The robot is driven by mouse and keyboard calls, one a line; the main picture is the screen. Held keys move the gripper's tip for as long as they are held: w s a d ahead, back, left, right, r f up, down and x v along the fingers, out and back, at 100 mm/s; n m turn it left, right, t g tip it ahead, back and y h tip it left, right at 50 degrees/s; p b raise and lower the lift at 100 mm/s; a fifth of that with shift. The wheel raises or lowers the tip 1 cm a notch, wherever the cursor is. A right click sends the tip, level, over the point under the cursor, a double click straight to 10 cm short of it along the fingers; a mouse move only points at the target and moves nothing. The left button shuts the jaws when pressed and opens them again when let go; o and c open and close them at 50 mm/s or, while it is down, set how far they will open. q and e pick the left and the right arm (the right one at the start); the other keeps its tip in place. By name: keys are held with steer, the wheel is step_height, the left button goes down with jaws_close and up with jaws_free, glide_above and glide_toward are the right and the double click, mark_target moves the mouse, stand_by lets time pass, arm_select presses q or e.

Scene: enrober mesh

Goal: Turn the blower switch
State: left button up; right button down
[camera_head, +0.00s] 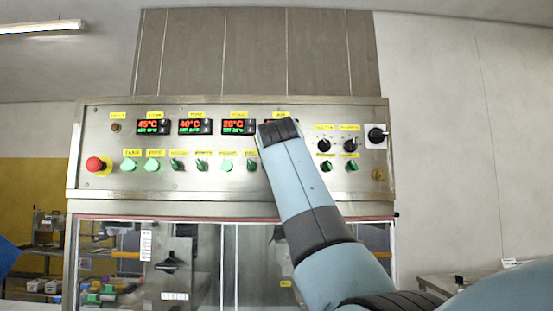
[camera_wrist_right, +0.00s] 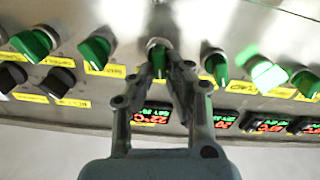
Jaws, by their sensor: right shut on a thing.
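In the right wrist view, my right gripper (camera_wrist_right: 160,72) is shut on a green switch knob (camera_wrist_right: 160,52) in a row of green switches on a steel panel. The fingers sit on either side of the knob and hide part of it. I cannot read its label, so I cannot tell from print that it is the blower switch. In the head view, my right arm reaches up to the control panel (camera_head: 100,190) and hides this gripper and the gripped switch. My left gripper is not in view.
Green switches stand close on both sides, one to the left (camera_wrist_right: 95,50) and one to the right (camera_wrist_right: 213,64). Black knobs (camera_wrist_right: 58,82) are at the wrist view's left. A red stop button (camera_head: 95,164) is at the panel's left. Glass doors lie below.

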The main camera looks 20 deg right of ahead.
steer(key=n+p, duration=0.2)
steer(key=n, duration=0.2)
steer(key=shift+w+a+f, duration=0.1)
steer(key=shift+a, duration=0.05)
steer(key=c, duration=1.5)
jaws_free()
steer(key=shift+o, duration=0.7)
steer(key=shift+w+f, duration=0.1)
steer(key=shift+w, duration=0.05)
